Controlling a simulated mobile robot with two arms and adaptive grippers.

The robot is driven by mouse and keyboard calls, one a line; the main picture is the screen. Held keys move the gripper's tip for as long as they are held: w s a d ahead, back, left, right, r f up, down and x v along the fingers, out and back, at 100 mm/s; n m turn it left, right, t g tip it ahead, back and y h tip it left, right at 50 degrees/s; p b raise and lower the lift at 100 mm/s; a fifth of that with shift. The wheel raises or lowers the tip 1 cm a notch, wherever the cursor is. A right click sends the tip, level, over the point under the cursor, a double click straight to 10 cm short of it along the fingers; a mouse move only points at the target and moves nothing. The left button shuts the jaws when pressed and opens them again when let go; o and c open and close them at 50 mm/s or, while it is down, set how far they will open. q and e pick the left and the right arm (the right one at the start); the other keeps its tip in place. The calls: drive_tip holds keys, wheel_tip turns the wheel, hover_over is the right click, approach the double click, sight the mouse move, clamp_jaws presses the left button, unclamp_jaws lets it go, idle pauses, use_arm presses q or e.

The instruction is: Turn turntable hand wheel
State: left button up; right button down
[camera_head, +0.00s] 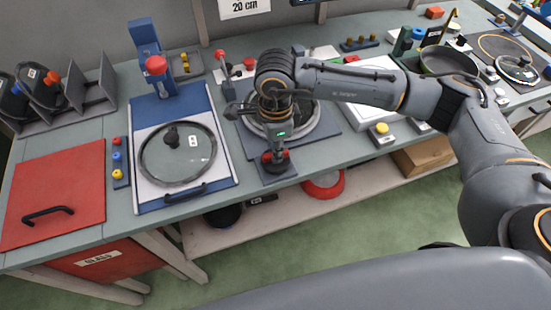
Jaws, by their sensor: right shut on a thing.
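The turntable (318,118), a round metal-rimmed disc on a grey-blue base, is in the middle of the bench, partly hidden behind my right arm. Its hand wheel (275,168), dark with red parts, sits on a narrow plate at the front of that base. My right gripper (276,152) reaches down from above and is shut on the hand wheel. The gripper hides much of the wheel, so its exact turn angle cannot be told. My left gripper is not in view.
Left of the turntable, a glass lid (180,150) lies on a blue-framed white plate. A red hatch (55,190) is at the far left. A yellow button box (382,130) and a dark pan (449,62) are to the right. A lower shelf holds a red item (324,186).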

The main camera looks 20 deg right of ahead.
drive_tip(key=shift+f+n+b, duration=0.2)
drive_tip(key=shift+n+b, duration=0.8)
drive_tip(key=shift+b, duration=0.2)
drive_tip(key=shift+r+n+b, duration=0.2)
drive_tip(key=shift+n+b, duration=0.5)
drive_tip(key=c, duration=1.4)
unclamp_jaws()
drive_tip(key=shift+o, duration=0.2)
wheel_tip(320, 180, up, 12)
